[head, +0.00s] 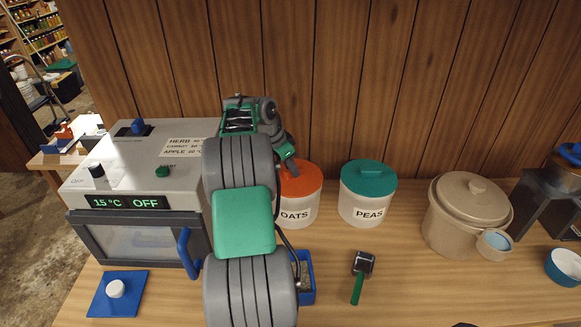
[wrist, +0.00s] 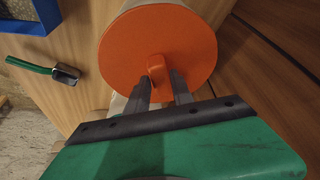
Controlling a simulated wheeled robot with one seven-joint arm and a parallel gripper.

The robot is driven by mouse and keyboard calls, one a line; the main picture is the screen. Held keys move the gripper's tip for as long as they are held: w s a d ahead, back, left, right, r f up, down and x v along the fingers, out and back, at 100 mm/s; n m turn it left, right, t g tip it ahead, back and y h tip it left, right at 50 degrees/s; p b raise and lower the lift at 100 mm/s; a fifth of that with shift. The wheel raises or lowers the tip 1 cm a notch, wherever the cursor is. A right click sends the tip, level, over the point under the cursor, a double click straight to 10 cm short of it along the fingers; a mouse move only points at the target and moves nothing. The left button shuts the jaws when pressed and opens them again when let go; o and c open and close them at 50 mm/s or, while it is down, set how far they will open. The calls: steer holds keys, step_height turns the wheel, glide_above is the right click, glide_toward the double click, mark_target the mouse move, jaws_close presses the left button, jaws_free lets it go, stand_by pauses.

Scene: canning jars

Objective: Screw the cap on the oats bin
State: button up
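The oats bin (head: 296,215) is a white tub labelled OATS on the counter, partly hidden behind my arm. Its orange cap (head: 307,180) sits on top of it and looks level. In the wrist view the orange cap (wrist: 130,45) fills the upper middle, with a raised orange grip bar (wrist: 157,70) at its centre. My gripper (wrist: 164,82) has one dark finger on each side of this bar, and the bar fills the space between the fingertips. In the head view my gripper (head: 290,167) comes down over the cap from the left.
A peas bin (head: 365,207) with a green cap stands right of the oats bin. A beige crock (head: 466,225) stands further right. A green-handled tool (head: 360,278) and a blue tray (head: 308,291) lie in front. A control box (head: 135,180) stands left; wood panelling (head: 340,80) rises behind.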

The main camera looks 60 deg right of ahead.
jaws_close()
steer(key=shift+c, duration=0.5)
jaws_free()
jaws_close()
steer(key=shift+r, duration=0.1)
